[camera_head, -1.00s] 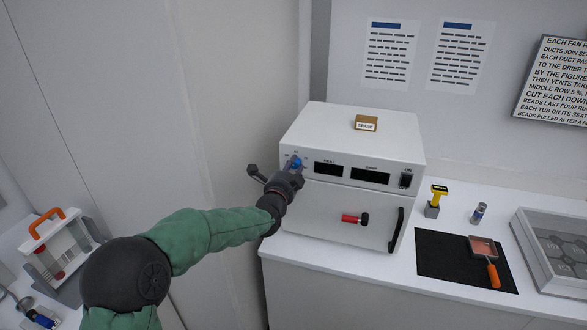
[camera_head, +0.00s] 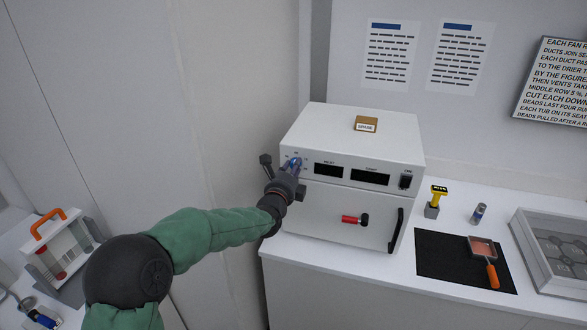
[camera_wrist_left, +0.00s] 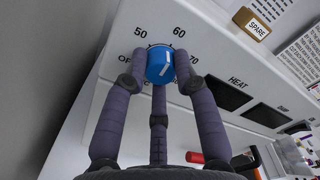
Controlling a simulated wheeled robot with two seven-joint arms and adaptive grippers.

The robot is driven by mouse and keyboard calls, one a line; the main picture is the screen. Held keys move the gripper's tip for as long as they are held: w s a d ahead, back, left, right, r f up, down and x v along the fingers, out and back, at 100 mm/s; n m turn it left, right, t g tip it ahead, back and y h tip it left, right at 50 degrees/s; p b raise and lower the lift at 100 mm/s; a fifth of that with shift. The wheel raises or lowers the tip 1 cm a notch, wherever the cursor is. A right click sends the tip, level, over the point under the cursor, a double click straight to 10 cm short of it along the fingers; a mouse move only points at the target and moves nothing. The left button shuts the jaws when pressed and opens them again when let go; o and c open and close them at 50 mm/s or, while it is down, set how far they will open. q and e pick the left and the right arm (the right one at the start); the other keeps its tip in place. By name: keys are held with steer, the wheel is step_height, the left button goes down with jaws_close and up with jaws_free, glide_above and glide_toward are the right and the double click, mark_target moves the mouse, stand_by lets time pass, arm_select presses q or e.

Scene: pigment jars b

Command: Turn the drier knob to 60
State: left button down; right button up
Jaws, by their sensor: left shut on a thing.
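The drier (camera_head: 350,145) is a white box on the counter, with a blue knob (camera_wrist_left: 160,62) at the left end of its upper panel. The dial around the knob reads OFF, 50, 60 and 70 in the left wrist view. A white line on the knob slants up to the right, roughly toward 60; its exact setting is hard to tell. My left gripper (camera_head: 291,170) is shut on the knob, with fingers on its left and right sides and one below. In the head view the gripper partly hides the knob. My right gripper is not in view.
A SPARE block (camera_head: 366,124) sits on the drier. A red-handled latch (camera_head: 354,219) and a black door handle (camera_head: 396,229) stick out in front. A dark mat (camera_head: 440,262) with a scoop (camera_head: 487,262) lies to the right. A rack (camera_head: 55,245) stands at far left.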

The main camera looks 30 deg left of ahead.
arm_select(q)
steer(key=shift+a, duration=0.1)
stand_by(0.3)
steer(key=c, duration=1)
jaws_free()
steer(key=v, duration=1.2)
steer(key=shift+s, duration=0.1)
steer(key=s+d+f+n+g+h, duration=0.1)
steer(key=d+f+n+g+h, duration=0.4)
steer(key=f, duration=1)
steer(key=d+f+n+g, duration=0.3)
steer(key=d+f+n, duration=0.4)
steer(key=f, duration=0.8)
steer(key=s+d+f+n+g+h, duration=0.1)
steer(key=s+d+f+n+g, duration=0.2)
steer(key=s+f, duration=0.4)
steer(key=s+d+f+n+g+h+b, duration=0.1)
steer(key=s+d+f+n+g, duration=0.2)
steer(key=s+d+f+n, duration=0.2)
steer(key=s+d+f+n+g+h, duration=0.1)
steer(key=s+d+f+n+g, duration=0.2)
steer(key=s+d+f, duration=0.3)
steer(key=shift+s+d+f+n+b, duration=0.1)
steer(key=shift+s+f+n+b, duration=0.45)
steer(key=shift+s+f, duration=1.25)
